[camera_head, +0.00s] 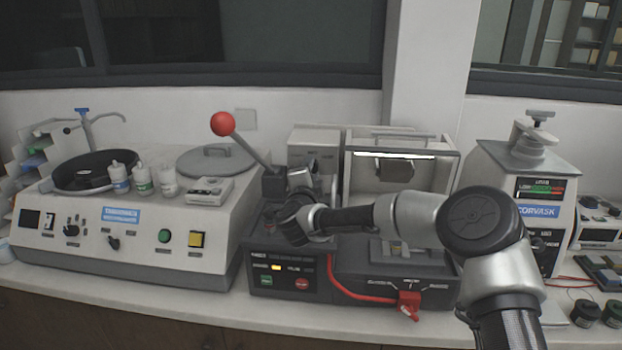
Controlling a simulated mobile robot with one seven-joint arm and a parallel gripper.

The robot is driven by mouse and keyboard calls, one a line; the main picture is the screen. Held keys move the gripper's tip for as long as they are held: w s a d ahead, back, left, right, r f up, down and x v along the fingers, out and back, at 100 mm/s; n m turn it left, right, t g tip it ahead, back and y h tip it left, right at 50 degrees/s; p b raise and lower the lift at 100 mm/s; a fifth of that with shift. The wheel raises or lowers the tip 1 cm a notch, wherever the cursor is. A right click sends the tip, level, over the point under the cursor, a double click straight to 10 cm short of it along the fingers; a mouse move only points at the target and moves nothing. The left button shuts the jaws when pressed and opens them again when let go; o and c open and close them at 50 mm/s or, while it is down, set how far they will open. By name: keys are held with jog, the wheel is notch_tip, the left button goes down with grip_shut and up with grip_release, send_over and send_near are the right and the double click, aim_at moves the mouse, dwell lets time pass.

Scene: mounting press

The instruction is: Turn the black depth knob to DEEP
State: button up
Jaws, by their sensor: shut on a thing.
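My gripper (297,192) is at the left part of the dark-based press unit (345,270) in the middle of the bench. My arm reaches it from the lower right. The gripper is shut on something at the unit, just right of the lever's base. My wrist hides the fingertips and most of what they hold. The black depth knob cannot be made out apart from the dark hand, and its DEEP mark and pointer cannot be read.
A lever with a red ball (223,123) rises close left of my gripper. A red switch (409,299) with a red cable sits on the front. A polishing machine (130,225) stands left, a Corvask unit (540,190) right.

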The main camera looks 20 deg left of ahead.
jog(key=m+b, duration=0.3)
jog(key=b, duration=0.2)
jog(key=m+b, duration=0.2)
jog(key=shift+f+m+b, duration=0.3)
jog(key=m+b, duration=0.2)
jog(key=b, duration=0.1)
jog(key=m+b, duration=0.2)
jog(key=shift+r, duration=0.25)
jog(key=o, duration=1)
jog(key=shift+o, duration=0.2)
jog(key=v, duration=1.7)
jog(key=shift+s, duration=0.25)
